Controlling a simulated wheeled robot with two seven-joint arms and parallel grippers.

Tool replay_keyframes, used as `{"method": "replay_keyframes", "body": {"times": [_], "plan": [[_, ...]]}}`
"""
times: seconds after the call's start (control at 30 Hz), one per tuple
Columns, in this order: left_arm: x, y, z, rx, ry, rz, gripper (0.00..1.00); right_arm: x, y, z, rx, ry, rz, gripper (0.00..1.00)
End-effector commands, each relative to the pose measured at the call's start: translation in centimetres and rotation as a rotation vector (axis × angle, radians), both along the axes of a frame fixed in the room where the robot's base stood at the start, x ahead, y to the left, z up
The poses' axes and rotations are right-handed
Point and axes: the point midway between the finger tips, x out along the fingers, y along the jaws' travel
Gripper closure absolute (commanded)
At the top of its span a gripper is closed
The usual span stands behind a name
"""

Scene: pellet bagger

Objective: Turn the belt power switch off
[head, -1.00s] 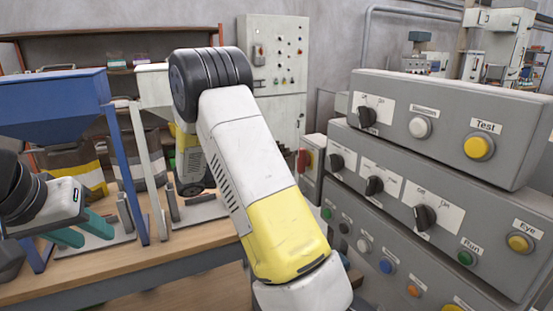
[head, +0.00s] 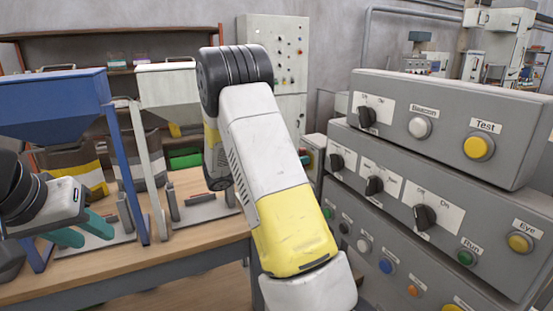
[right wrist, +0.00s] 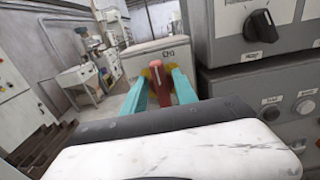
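In the right wrist view a red handle (right wrist: 159,82) with yellow beside it stands in front of a grey box (right wrist: 150,58) with a small label. I cannot read the label for certain. The teal fingers of my right gripper (right wrist: 160,88) lie on either side of this handle. I cannot tell whether they press on it. My left gripper (head: 82,230) is at the far left, open and empty, above the bench.
A grey control panel (head: 440,95) with black knobs and coloured buttons fills the right side, close to my right arm. A blue hopper (head: 50,105) and a white hopper (head: 168,85) stand on the wooden bench (head: 130,268). A grey cabinet (head: 285,65) stands behind.

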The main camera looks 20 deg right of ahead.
Motion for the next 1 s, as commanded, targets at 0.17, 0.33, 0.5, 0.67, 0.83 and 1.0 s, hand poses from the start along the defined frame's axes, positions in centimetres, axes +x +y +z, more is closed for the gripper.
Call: {"method": "replay_keyframes", "body": {"times": [0.17, 0.33, 0.5, 0.67, 0.83, 1.0], "plan": [[0.0, 0.0, 0.0, 0.0, 0.0, 0.0, 0.64, 0.0, 0.01, -0.01, 0.0, 0.0, 0.0, 1.0], [0.0, 0.0, 0.0, 0.0, 0.0, 0.0, 0.64, 0.03, 0.02, -0.01, -0.001, 0.014, 0.0, 1.0], [0.0, 0.0, 0.0, 0.0, 0.0, 0.0, 0.64, 0.1, 0.02, -0.02, -0.006, 0.072, 0.0, 1.0], [0.0, 0.0, 0.0, 0.0, 0.0, 0.0, 0.64, 0.25, 0.03, -0.06, -0.014, 0.175, 0.001, 1.0], [0.0, 0.0, 0.0, 0.0, 0.0, 0.0, 0.64, 0.44, 0.08, -0.1, -0.027, 0.326, 0.002, 1.0], [0.0, 0.0, 0.0, 0.0, 0.0, 0.0, 0.64, 0.62, 0.09, -0.16, -0.039, 0.486, 0.001, 1.0]]}}
